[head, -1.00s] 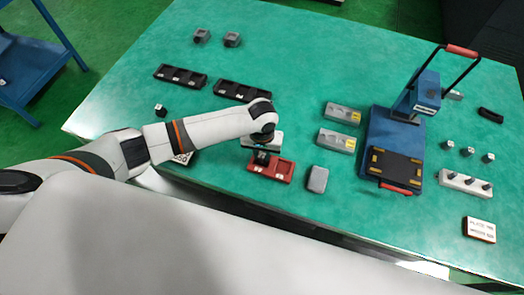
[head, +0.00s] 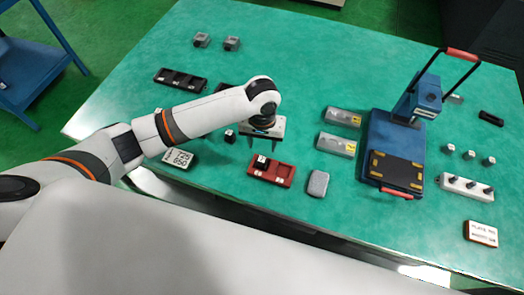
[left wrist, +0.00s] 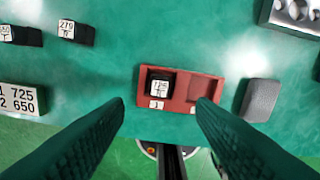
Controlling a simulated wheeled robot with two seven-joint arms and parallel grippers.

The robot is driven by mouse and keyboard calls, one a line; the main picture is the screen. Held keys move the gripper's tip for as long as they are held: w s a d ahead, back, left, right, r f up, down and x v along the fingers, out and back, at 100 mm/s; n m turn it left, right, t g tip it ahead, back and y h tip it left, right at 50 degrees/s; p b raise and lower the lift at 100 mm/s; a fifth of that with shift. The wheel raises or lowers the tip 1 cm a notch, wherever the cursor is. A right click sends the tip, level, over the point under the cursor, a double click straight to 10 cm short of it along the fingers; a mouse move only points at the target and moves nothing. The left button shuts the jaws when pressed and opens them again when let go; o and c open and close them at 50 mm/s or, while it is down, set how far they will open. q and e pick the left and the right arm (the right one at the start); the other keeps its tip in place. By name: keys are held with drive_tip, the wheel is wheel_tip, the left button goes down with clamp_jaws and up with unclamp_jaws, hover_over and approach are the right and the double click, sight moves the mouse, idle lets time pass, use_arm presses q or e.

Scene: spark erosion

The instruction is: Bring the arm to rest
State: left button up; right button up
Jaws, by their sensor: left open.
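My left gripper (head: 265,143) is open and empty, raised above the table just behind the red tray (head: 284,173) as the head view shows it. Its two dark green fingers frame the lower part of the left wrist view (left wrist: 158,112), well apart. A black block with a white marked top (head: 262,160) sits in the left compartment of the red tray; it also shows in the left wrist view (left wrist: 160,86). The tray's right compartment (left wrist: 203,88) is empty. Nothing is between the fingers. My right gripper is not in view.
A grey rounded case (head: 318,183) lies right of the tray. A number card (head: 180,160) and a small black block (head: 230,136) lie to the left. A blue press (head: 393,140) with a tall handle stands at right. Black trays (head: 180,79) lie farther back.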

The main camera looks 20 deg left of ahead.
use_arm(q)
drive_tip(key=shift+r, duration=1.8)
